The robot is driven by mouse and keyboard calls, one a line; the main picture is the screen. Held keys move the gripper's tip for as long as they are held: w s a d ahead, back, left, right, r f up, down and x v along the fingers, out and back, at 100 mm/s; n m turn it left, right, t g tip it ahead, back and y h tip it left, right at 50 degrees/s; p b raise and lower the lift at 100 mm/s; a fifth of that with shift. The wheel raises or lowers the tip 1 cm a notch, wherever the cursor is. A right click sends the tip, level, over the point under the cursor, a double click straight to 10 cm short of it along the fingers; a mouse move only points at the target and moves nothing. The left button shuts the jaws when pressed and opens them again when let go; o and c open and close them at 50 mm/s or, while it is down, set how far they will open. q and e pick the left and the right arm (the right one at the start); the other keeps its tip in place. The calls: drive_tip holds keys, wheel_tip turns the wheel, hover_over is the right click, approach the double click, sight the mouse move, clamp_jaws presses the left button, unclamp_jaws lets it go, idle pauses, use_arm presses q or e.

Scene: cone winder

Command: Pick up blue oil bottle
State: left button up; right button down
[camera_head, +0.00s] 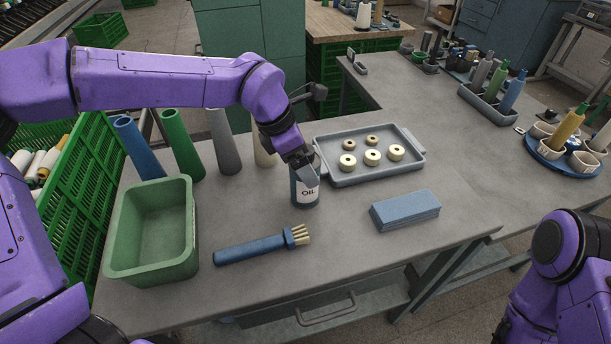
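A grey tray (376,178) with several cream rings lies right of the bottle. A blue block (405,211), a blue-handled brush (250,249) and a green bin (122,272) are nearby. Tall cones, including a green one (181,145), stand behind. Bare table lies right of the block.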

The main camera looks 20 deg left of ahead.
use_arm(q)
drive_tip(key=shift+w+d+f, duration=0.2)
drive_tip(key=shift+f, duration=0.4)
drive_tip(key=shift+s+d+f, duration=0.1)
drive_tip(key=shift+f, duration=0.05)
drive_tip(key=shift+s, duration=0.15)
drive_tip(key=c, duration=1.3)
